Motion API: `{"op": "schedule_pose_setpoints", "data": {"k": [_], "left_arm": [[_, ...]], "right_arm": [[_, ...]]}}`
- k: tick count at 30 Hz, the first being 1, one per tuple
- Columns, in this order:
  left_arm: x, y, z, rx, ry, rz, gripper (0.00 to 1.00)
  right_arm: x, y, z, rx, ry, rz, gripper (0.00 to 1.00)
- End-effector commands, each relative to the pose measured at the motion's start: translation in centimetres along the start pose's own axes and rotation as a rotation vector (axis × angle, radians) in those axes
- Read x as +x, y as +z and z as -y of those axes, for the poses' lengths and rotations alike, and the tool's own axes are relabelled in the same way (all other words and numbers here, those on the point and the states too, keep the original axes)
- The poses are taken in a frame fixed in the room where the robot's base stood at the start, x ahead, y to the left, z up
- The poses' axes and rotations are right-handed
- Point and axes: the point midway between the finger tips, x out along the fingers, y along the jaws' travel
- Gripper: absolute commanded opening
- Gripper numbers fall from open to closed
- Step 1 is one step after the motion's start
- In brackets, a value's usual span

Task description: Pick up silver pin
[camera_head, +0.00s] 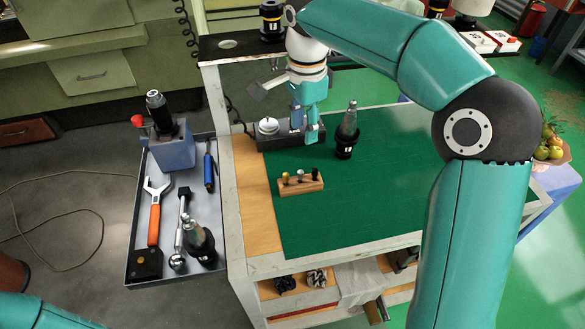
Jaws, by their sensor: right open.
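A small wooden block (302,187) lies on the green cart top and holds three short pins upright. The middle one looks like the silver pin (300,175), with a yellowish pin (285,178) to its left and a dark pin (315,173) to its right. My right gripper (306,118) hangs behind the block, over the dark fixture at the back of the cart. It is open and apart from the pins, with nothing seen in it. My left gripper is out of the picture; only a bit of the teal left arm shows at the bottom left.
A tool holder (346,136) stands upright right of the block. A dark fixture with a round silver part (268,126) sits behind it. A side tray (141,225) at the left holds a wrench (155,215), a screwdriver and other tools. The green top (370,200) is clear right of the block.

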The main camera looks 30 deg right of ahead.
Motion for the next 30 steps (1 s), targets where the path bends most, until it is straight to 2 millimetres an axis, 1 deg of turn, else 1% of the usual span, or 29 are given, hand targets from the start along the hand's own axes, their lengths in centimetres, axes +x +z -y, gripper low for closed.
{"op": "schedule_pose_setpoints", "data": {"k": [6, 12, 15, 23, 28, 30], "left_arm": [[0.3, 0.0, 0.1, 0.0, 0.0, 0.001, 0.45], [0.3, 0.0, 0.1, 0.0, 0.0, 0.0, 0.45], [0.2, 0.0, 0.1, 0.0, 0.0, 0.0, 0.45], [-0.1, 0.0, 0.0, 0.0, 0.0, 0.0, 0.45], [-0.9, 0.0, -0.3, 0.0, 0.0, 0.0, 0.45], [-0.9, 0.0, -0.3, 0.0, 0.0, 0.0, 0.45]], "right_arm": [[4.5, 0.6, 0.3, -0.015, 0.008, 0.0, 0.45], [8.6, 0.8, 0.5, -0.02, 0.007, 0.0, 0.45], [9.9, 0.8, 0.5, -0.022, 0.006, 0.0, 0.45], [11.4, 0.9, 0.7, -0.021, 0.004, 0.001, 0.45], [13.7, 0.8, 0.8, -0.023, 0.007, 0.001, 0.45], [14.7, 0.8, 0.8, -0.023, 0.006, 0.0, 0.45]]}}
